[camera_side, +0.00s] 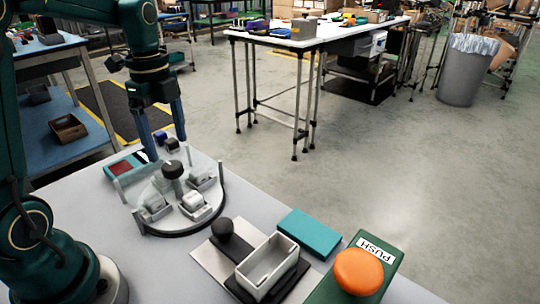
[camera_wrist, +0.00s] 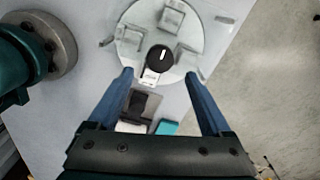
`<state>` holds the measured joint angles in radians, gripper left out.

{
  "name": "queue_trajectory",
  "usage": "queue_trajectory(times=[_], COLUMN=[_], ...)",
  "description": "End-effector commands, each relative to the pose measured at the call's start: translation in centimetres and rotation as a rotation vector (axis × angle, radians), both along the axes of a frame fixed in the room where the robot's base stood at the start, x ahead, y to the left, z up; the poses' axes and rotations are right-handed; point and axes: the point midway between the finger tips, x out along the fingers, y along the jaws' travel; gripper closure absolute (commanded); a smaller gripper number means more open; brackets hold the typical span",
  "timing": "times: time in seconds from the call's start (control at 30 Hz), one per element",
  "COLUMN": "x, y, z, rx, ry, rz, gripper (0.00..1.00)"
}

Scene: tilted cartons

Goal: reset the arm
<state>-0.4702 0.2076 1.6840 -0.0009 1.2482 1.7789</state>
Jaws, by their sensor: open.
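My gripper (camera_side: 166,148) is open, with its two blue fingers pointing down above the far side of a round clear turntable (camera_side: 207,218). The turntable has a dark centre knob (camera_side: 172,170) and several small whitish holders, one at the front (camera_side: 194,202). Whether these hold anything is unclear.
A teal-and-red item (camera_side: 124,167) lies behind-left. Another table (camera_side: 290,42) stands apart.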

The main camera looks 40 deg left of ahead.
Motion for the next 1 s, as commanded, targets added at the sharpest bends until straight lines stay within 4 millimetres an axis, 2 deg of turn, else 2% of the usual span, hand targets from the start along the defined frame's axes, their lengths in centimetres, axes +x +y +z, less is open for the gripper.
queue_trajectory(times=[0.27,0.37,0.57,0.77,1.0], x=[0.0,0.3,-1.3,-4.7,-8.4], y=[-0.1,-0.8,-4.9,-9.1,-11.8], z=[0.1,1.0,4.0,5.0,3.7], rx=[0.0,0.016,0.055,0.021,-0.142], ry=[-0.001,-0.033,-0.151,-0.308,-0.436], rz=[-0.004,-0.034,-0.084,0.172,0.663], gripper=[0.17,0.17,0.17,0.17,0.17])
